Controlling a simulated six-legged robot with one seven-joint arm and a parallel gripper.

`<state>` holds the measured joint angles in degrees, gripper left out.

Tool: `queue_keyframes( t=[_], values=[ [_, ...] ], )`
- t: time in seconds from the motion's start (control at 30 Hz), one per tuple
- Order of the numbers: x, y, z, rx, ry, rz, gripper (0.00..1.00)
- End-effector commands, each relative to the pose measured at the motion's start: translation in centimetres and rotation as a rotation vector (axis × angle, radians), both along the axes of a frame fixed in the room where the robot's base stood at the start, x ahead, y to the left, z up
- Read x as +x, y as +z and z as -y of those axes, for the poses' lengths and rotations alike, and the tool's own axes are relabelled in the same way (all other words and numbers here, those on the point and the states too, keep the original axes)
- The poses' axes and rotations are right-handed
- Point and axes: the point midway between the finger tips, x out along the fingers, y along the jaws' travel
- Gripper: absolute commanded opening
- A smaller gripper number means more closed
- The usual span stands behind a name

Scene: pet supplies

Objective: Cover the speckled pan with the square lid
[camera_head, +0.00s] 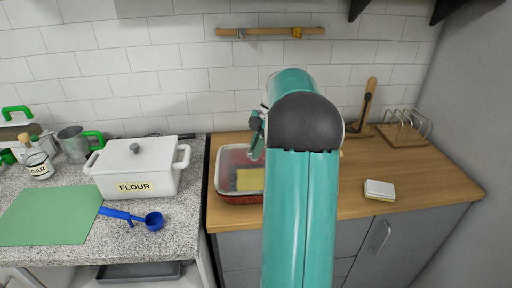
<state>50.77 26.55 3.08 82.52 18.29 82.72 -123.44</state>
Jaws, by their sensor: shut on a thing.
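The speckled pan (240,199) is a red dish standing near the left end of the wooden counter. The square lid (232,158) looks like clear glass with a pale rim, and it is over the pan. A yellow block shows through it inside the pan. My gripper (257,153) reaches down at the lid and is shut on it. My teal arm hides the right part of the pan and lid and most of the grip. I cannot tell whether the lid rests on the pan's rim or is slightly above it.
A white flour pot (135,168), a blue measuring scoop (153,221) and a green mat (48,215) are on the speckled counter to the left. A sponge (379,190) and a wire rack (405,131) are at the right. The wooden counter around the sponge is clear.

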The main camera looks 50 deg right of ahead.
Motion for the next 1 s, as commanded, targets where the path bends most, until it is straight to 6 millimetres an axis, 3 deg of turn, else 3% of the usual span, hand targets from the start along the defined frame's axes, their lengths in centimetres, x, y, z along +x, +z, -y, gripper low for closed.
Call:
queue_keyframes(
  t=[1.0],
  values=[
    [0.01,-0.49,-0.01,0.000,0.001,0.001,0.00]
  ],
)
